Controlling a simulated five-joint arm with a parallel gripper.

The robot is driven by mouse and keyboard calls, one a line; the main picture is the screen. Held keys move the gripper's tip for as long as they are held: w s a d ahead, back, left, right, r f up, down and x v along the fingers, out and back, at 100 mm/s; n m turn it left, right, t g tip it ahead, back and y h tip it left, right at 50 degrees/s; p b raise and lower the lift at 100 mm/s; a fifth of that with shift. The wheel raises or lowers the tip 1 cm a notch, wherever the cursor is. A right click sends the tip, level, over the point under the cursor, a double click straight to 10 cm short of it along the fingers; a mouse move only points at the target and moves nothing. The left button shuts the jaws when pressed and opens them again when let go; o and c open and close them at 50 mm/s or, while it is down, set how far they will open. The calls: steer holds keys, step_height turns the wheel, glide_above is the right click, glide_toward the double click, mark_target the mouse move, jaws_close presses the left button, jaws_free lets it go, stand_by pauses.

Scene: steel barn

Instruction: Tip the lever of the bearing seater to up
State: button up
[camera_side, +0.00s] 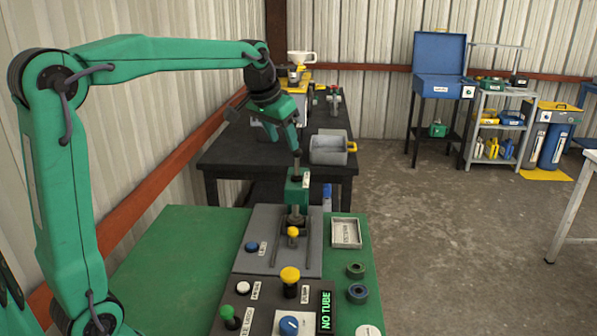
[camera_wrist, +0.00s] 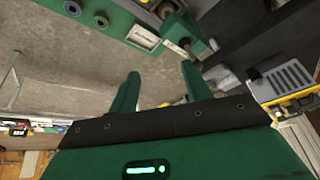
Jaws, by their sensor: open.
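The bearing seater is a green press block (camera_side: 298,188) with a dark upright rod, on a grey plate (camera_side: 250,228) in the side view. A short yellow-knobbed part (camera_side: 292,232) stands at its front and may be its lever; its tilt is hard to read. My gripper (camera_side: 293,142) hangs just above and behind the top of the rod in the side view; I cannot tell whether it touches. In the wrist view, my gripper's two green fingers (camera_wrist: 160,70) are apart with nothing between them.
A control panel with a yellow button (camera_side: 290,275), a blue knob (camera_side: 289,326) and a "NO TUBE" display (camera_side: 326,311) lies in front. A small tray (camera_side: 346,232) and two rings (camera_side: 356,271) sit at right. A dark table (camera_side: 230,155) with a grey bin (camera_side: 328,150) stands behind.

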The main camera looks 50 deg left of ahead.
glide_above(298, 153)
steer(key=s, duration=0.2)
steer(key=shift+n, duration=0.3)
steer(key=f, duration=0.4)
steer(key=shift+a, duration=0.35)
steer(key=shift+x, duration=3.9)
steer(key=shift+d, duration=0.1)
jaws_close()
